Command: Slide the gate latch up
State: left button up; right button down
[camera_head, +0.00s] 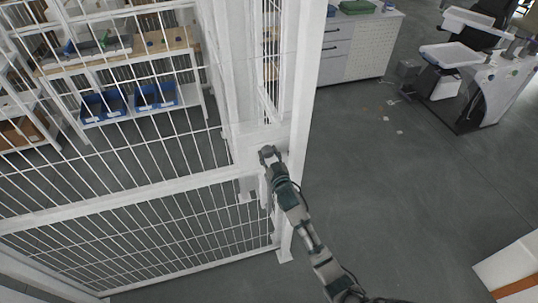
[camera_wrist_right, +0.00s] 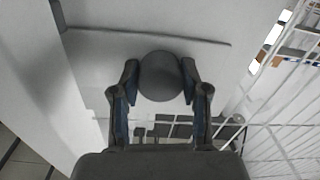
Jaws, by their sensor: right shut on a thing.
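The white wire-mesh gate (camera_head: 120,200) fills the left and middle of the head view, with a white post (camera_head: 302,90) at its right side. My right gripper (camera_head: 268,154) is at the gate's frame beside the post. In the right wrist view, my right gripper (camera_wrist_right: 160,82) has its two fingers on either side of a round dark grey knob (camera_wrist_right: 160,75), the latch's handle, and is shut on it. A white plate (camera_wrist_right: 150,48) with a thin dark slot line lies behind the knob. My left gripper is not in view.
Behind the mesh stands a shelf bench (camera_head: 120,55) with blue bins (camera_head: 104,104). A white cabinet (camera_head: 360,45) and a chair (camera_head: 460,50) stand at the back right. The grey floor (camera_head: 420,190) on the right is mostly clear. A white box (camera_head: 510,265) sits at the lower right edge.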

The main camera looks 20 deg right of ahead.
jog(key=shift+w+d+r, duration=0.1)
jog(key=shift+r, duration=0.4)
jog(key=c, duration=0.8)
grip_release()
jog(key=shift+o, duration=1.1)
jog(key=shift+w+f, duration=0.1)
jog(key=shift+f, duration=0.15)
jog(key=shift+a, duration=0.2)
jog(key=shift+s+d+f, duration=0.1)
jog(key=shift+s+f, duration=0.05)
jog(key=shift+s, duration=0.15)
jog(key=s, duration=1.1)
jog(key=shift+s+d, duration=0.2)
jog(key=shift+d, duration=0.1)
